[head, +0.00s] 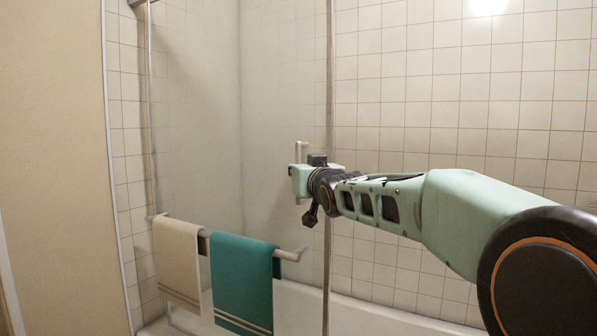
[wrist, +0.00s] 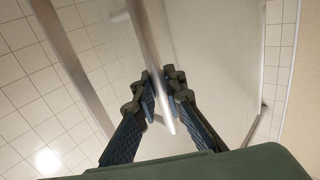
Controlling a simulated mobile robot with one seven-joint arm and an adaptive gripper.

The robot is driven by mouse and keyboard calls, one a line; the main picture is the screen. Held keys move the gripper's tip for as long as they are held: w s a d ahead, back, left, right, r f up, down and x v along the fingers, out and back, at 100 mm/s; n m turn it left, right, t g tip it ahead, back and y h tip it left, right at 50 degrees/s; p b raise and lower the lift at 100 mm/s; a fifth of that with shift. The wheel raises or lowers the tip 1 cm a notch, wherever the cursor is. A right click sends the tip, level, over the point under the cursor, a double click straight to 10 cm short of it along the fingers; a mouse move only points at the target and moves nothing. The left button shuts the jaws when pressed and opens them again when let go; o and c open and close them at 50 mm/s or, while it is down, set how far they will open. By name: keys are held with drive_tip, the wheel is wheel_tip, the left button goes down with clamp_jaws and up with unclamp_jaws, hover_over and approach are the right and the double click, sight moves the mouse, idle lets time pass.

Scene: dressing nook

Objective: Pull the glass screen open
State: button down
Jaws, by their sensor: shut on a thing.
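The glass screen (head: 270,110) is a clear framed panel in the head view, with a metal upright along its right edge. A pale vertical handle (head: 300,150) is on it near that edge. My gripper (head: 298,178) is at the handle and covers its middle. In the wrist view my gripper (wrist: 162,92) has its two fingers on either side of the bright handle bar (wrist: 150,40), shut on it. The glass screen (wrist: 225,60) lies behind the fingers there.
A towel bar (head: 290,256) crosses low on the screen, holding a beige towel (head: 178,260) and a teal towel (head: 243,280). A white bathtub (head: 370,315) runs below. A tiled wall (head: 460,100) is behind, and a beige wall (head: 50,150) stands at left.

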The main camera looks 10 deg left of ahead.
drive_tip(key=shift+a+r, duration=0.25)
drive_tip(key=shift+a, duration=0.05)
drive_tip(key=c, duration=2)
unclamp_jaws()
drive_tip(key=shift+f, duration=0.1)
drive_tip(key=shift+w+f, duration=0.1)
drive_tip(key=shift+d, duration=0.1)
drive_tip(key=shift+v, duration=3.75)
